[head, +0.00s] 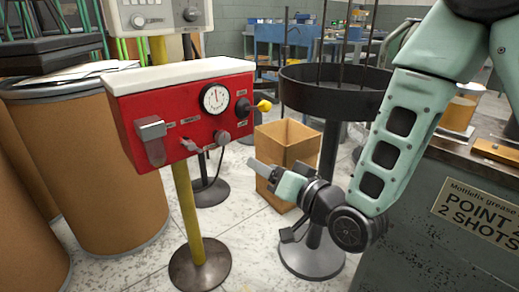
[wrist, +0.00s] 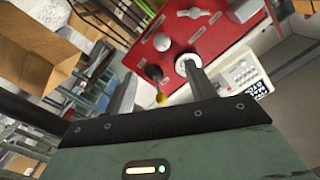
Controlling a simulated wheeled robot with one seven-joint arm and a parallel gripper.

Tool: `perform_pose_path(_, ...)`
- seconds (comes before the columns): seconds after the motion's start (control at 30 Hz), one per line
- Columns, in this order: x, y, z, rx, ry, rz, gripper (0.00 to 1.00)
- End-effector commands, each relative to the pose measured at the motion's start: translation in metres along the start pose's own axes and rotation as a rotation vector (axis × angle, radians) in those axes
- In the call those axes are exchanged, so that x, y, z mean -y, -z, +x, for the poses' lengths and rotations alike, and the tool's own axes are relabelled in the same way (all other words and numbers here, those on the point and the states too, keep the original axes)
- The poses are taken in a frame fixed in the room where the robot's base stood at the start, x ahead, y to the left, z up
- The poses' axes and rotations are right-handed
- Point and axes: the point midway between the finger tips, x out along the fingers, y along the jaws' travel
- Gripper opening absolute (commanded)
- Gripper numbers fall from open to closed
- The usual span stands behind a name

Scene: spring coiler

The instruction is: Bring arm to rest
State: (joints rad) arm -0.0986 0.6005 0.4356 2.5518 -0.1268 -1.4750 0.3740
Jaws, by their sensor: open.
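My gripper (head: 264,172) is in the middle of the head view, in front of a cardboard box and to the lower right of the red control box (head: 180,112). In the wrist view my gripper (wrist: 158,84) shows two fingers spread apart with nothing held between them. The red control box also shows beyond the fingers in the wrist view (wrist: 190,62). It carries a round gauge (head: 215,98), a yellow-tipped knob (head: 263,105) and a grey lever (head: 205,145). My gripper is apart from the box.
An open cardboard box (head: 287,150) stands on the floor behind my gripper. A round black tray on a stand (head: 335,92) is beside my arm. Brown drums (head: 85,165) stand at left. A grey cabinet (head: 440,235) fills the lower right.

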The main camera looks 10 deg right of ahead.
Motion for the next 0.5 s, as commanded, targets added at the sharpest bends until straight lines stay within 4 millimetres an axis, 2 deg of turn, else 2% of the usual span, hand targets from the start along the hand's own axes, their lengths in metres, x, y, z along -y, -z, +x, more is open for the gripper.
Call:
perform_pose_path(0.17, 0.009, -0.021, -0.002, 0.183, -0.053, -0.094, 0.56)
perform_pose_path(0.27, 0.013, -0.038, -0.012, 0.336, -0.102, -0.167, 0.56)
perform_pose_path(0.37, 0.015, -0.053, -0.028, 0.492, -0.152, -0.236, 0.56)
perform_pose_path(0.5, 0.02, -0.069, -0.06, 0.708, -0.217, -0.324, 0.56)
